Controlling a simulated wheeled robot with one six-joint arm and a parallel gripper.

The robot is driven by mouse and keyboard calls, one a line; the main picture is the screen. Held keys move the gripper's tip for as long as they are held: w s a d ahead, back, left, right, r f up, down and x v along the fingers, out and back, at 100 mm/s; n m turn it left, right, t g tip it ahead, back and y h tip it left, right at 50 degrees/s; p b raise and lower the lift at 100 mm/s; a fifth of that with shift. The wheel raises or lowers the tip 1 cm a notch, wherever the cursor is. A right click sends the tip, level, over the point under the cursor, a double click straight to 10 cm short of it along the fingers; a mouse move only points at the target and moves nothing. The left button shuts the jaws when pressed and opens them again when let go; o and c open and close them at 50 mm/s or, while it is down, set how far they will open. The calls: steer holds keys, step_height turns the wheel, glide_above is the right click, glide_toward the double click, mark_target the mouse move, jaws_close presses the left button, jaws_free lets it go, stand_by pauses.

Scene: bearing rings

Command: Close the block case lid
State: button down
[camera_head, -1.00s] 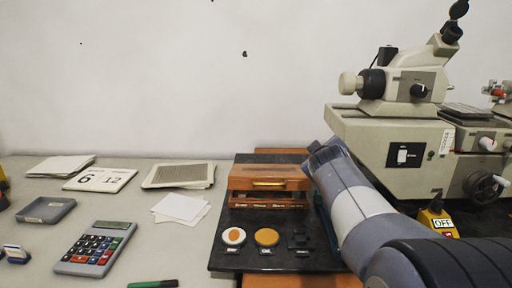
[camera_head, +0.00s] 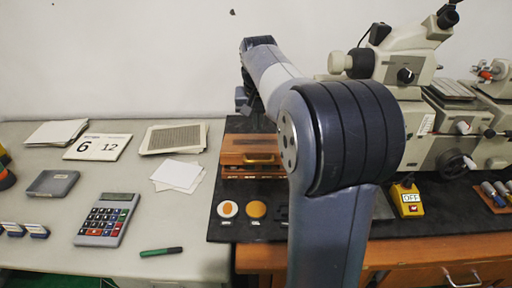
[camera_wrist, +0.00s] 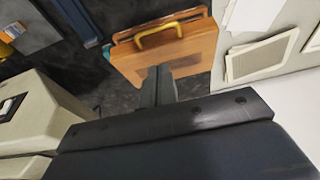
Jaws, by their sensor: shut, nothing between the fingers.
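The block case (camera_head: 240,145) is a low wooden box with a brass handle (camera_head: 260,160) on its front. In the head view it sits on the black mat, and my arm hides its right part. In the wrist view the wooden case (camera_wrist: 185,52) shows with its handle (camera_wrist: 158,35) at the far edge. I cannot tell whether the lid is fully down. My gripper (camera_wrist: 158,72) is shut and empty, its fingertips in front of the case's near edge in the wrist view; contact is unclear. In the head view my gripper (camera_head: 242,100) is above and behind the case.
A calculator (camera_head: 104,220), papers (camera_head: 178,174) and a green marker (camera_head: 161,251) lie at the left.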

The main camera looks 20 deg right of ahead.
glide_above(258, 161)
step_height(258, 161, down, 11)
steer(key=shift+f, duration=0.1)
steer(key=shift+s+f, duration=0.1)
steer(key=shift+f, duration=0.65)
steer(key=shift+s+a+f+t+b, duration=0.1)
steer(key=shift+s+f+t+b, duration=0.05)
steer(key=shift+f+b, duration=0.35)
steer(key=shift+s+a+f+t+b, duration=0.15)
steer(key=shift+f+b, duration=0.15)
steer(key=shift+b, duration=0.3)
steer(key=f+b, duration=0.1)
steer(key=b, duration=0.1)
steer(key=s+f+t+b, duration=0.1)
steer(key=b, duration=0.2)
steer(key=f+t+h+b, duration=0.1)
steer(key=f+b, duration=0.1)
steer(key=b, duration=0.1)
steer(key=shift+s+a, duration=0.25)
steer(key=shift+r, duration=0.15)
steer(key=w+p+v, duration=0.1)
steer(key=p+v, duration=0.2)
steer(key=v, duration=1.1)
steer(key=shift+d+r+p, duration=0.25)
steer(key=shift+r+p, duration=0.05)
